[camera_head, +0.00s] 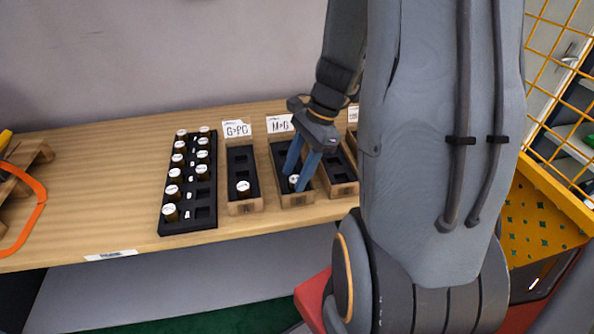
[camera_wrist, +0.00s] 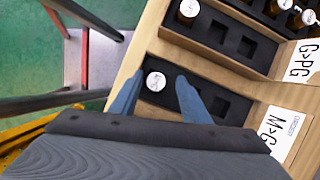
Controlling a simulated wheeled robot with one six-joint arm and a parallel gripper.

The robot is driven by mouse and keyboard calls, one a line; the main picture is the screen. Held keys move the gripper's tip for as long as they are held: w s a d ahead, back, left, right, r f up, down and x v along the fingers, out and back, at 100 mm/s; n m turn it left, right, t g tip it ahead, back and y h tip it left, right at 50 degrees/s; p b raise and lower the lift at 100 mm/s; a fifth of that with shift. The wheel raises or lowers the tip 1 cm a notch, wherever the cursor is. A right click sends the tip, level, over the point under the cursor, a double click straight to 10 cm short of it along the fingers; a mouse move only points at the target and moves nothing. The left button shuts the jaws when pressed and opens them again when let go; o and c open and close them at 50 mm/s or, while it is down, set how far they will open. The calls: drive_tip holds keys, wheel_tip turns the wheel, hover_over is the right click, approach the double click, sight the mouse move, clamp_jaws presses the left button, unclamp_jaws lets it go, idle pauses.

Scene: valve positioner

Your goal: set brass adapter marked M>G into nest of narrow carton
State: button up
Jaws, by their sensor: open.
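A white-capped adapter (camera_head: 293,180) sits upright in the front nest of the narrow carton labelled M>G (camera_head: 296,200). In the wrist view the adapter (camera_wrist: 155,82) shows its white top, with print too small to read. My gripper (camera_head: 296,183) is open, its two blue fingers pointing down on either side of the adapter; in the wrist view the fingertips (camera_wrist: 158,77) straddle it with gaps visible. The carton's other nests look empty in the wrist view. The M>G card (camera_wrist: 282,128) stands at its back end.
A black rack (camera_head: 188,224) with several white-capped adapters stands to the left. A narrow carton labelled G>PG (camera_head: 245,206) holds one adapter in its front nest. Another carton (camera_head: 343,188) stands close right, partly hidden by my arm. The left tabletop (camera_head: 100,190) is mostly clear.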

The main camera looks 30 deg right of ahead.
drive_tip(key=v, duration=0.8)
drive_tip(key=a+n, duration=0.2)
drive_tip(key=a+f+n+h, duration=0.1)
drive_tip(key=a+n, duration=0.1)
drive_tip(key=n, duration=0.1)
drive_tip(key=s+a+f+n+h, duration=0.1)
drive_tip(key=a+n, duration=0.1)
drive_tip(key=n, duration=0.1)
drive_tip(key=shift+s+a+f+g+b, duration=0.1)
drive_tip(key=shift+a+g+b, duration=0.1)
drive_tip(key=shift+g+b, duration=0.15)
drive_tip(key=s+a+f+n+t+h, duration=0.1)
drive_tip(key=a+n+h, duration=0.1)
drive_tip(key=a+n, duration=0.5)
drive_tip(key=shift+n, duration=2)
